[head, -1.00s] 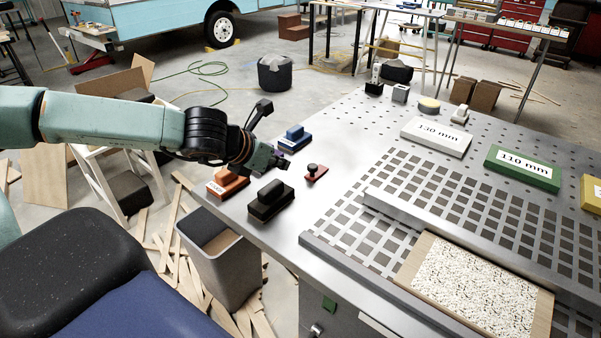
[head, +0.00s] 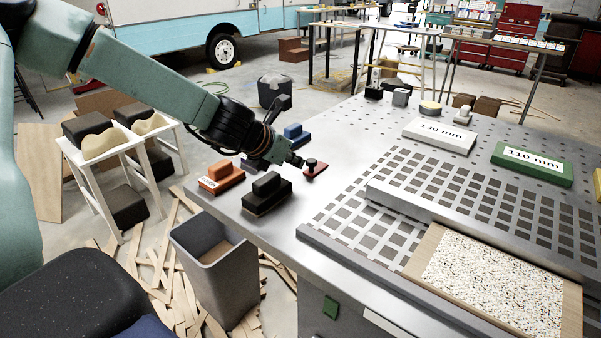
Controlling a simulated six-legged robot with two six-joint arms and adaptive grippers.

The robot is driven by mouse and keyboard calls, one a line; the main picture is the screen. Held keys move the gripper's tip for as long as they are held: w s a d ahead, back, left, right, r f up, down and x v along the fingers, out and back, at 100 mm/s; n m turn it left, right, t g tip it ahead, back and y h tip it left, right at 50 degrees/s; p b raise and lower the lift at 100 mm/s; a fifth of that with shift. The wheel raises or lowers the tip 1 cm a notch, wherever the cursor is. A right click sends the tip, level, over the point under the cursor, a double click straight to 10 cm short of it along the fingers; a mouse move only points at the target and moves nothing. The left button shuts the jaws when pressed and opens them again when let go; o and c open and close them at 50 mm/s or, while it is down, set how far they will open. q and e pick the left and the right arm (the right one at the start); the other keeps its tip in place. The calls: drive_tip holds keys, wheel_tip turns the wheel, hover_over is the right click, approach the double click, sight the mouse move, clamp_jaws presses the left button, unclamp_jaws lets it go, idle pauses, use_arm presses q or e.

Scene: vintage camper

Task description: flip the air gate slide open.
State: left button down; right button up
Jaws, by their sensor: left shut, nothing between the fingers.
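A small red plate with a black knob (head: 316,169), which looks like the air gate slide, lies on the metal table (head: 240,212) near its left edge. My left gripper (head: 297,161) comes in from the left, is shut and empty, and has its tips right beside the black knob. I cannot tell whether the tips touch the knob. My right gripper is not in view.
An orange block (head: 221,178), a black block (head: 266,194) and a blue block (head: 296,134) stand close around the gripper. A slotted grid with a rail (head: 400,198) and a speckled panel (head: 495,282) lie to the right. A grey bin (head: 215,270) stands below the table edge.

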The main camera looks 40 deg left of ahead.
sight(309, 169)
use_arm(q)
drive_tip(key=shift+w+a+f+b, duration=0.25)
drive_tip(key=shift+w+f+b, duration=0.4)
drive_tip(key=shift+f, duration=0.2)
drive_tip(key=shift+w+f, duration=0.1)
drive_tip(key=shift+w, duration=0.1)
drive_tip(key=shift+w+d+b, duration=0.2)
drive_tip(key=shift+d+b, duration=0.1)
drive_tip(key=shift+b, duration=0.3)
drive_tip(key=shift+w+a+f, duration=0.1)
drive_tip(key=shift+a+f, duration=0.05)
drive_tip(key=shift+a, duration=0.05)
drive_tip(key=shift+d, duration=0.1)
